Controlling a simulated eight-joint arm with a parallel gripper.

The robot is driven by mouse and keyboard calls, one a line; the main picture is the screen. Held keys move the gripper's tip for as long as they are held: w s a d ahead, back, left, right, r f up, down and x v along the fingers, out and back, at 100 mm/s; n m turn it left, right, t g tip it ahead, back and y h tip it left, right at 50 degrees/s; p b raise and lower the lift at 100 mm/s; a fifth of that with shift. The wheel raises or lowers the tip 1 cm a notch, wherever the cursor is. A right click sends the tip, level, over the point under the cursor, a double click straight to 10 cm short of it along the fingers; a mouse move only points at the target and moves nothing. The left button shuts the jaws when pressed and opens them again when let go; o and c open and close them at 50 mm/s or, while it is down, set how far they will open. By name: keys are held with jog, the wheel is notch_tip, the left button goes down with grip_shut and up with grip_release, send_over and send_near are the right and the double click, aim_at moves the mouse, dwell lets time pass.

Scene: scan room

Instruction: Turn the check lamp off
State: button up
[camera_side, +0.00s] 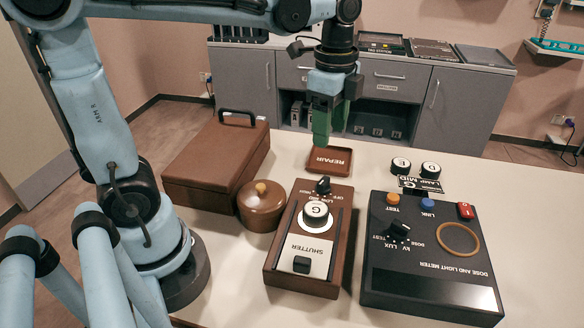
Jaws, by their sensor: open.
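A brown control box (275,270) stands on the table in the middle of the view. At its far end is a small black knob (323,186) with markings around it, including OFF; I cannot tell which mark it points to. No part is plainly labelled as the check lamp. My gripper (331,124), with green fingers, points down above the far side of the table, behind and above the knob. It is open and empty, apart from everything.
The box also has a white round piece (316,213) and a black shutter slider (302,264). A dark dose and light meter (430,290) stands right. A brown case (215,165) and round lidded pot (262,212) stand left. A REPAIR tray (330,172) lies behind the knob.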

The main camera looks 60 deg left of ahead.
aim_at(325, 181)
jog(key=shift+f, duration=6)
jog(key=shift+c, duration=0.2)
jog(key=c, duration=1)
